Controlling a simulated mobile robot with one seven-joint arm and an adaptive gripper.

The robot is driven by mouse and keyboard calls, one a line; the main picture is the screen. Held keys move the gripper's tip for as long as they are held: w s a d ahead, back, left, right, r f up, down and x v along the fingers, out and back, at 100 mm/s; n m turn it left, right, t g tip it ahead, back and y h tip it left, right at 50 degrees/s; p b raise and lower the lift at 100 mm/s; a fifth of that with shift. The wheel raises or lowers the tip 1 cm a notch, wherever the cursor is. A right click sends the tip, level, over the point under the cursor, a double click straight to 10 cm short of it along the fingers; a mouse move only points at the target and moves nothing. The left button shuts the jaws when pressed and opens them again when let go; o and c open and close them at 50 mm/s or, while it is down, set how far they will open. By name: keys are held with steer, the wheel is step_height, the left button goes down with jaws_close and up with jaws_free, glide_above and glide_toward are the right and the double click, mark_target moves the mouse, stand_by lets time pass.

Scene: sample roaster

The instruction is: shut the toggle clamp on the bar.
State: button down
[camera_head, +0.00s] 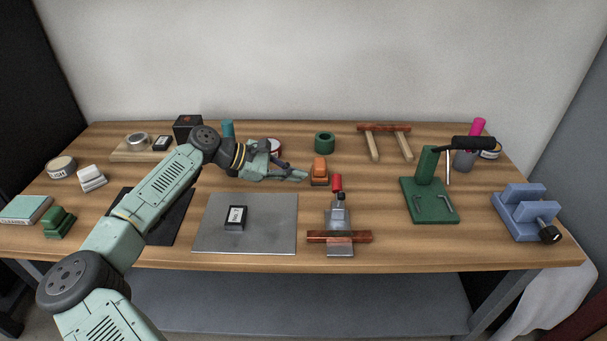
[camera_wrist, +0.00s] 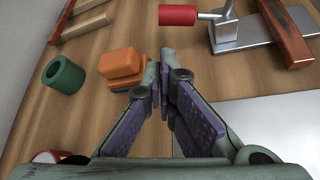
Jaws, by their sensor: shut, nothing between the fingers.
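The toggle clamp (camera_head: 340,216) stands on a grey metal plate at the middle right of the bench, its red handle grip (camera_head: 337,183) at the back, away from the bar. A reddish-brown bar (camera_head: 322,237) lies across the front of the clamp's plate. In the wrist view the red grip (camera_wrist: 178,15), the grey plate (camera_wrist: 243,37) and part of the bar (camera_wrist: 288,35) show at the top right. My gripper (camera_head: 304,175) is shut and empty, left of the red grip and apart from it. Its fingertips (camera_wrist: 165,58) meet in the wrist view.
An orange block (camera_head: 320,168) is close by my fingertips; I cannot tell if they touch. A green ring (camera_head: 325,142) is behind it. A grey sheet (camera_head: 270,235) with a small black box (camera_head: 235,217) lies left of the clamp. A green stand (camera_head: 430,198) is to its right.

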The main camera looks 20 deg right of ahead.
mark_target(339, 185)
steer(key=p+x, duration=0.2)
steer(key=x, duration=0.5)
steer(key=shift+d+r, duration=0.1)
steer(key=shift+d+f+p, duration=0.35)
steer(key=shift+d+f, duration=0.05)
steer(key=shift+d, duration=0.1)
steer(key=shift+s+b, duration=0.1)
steer(key=shift+b, duration=0.65)
steer(key=shift+r+t+b, duration=0.25)
steer(key=shift+t+b, duration=0.05)
steer(key=shift+b, duration=0.1)
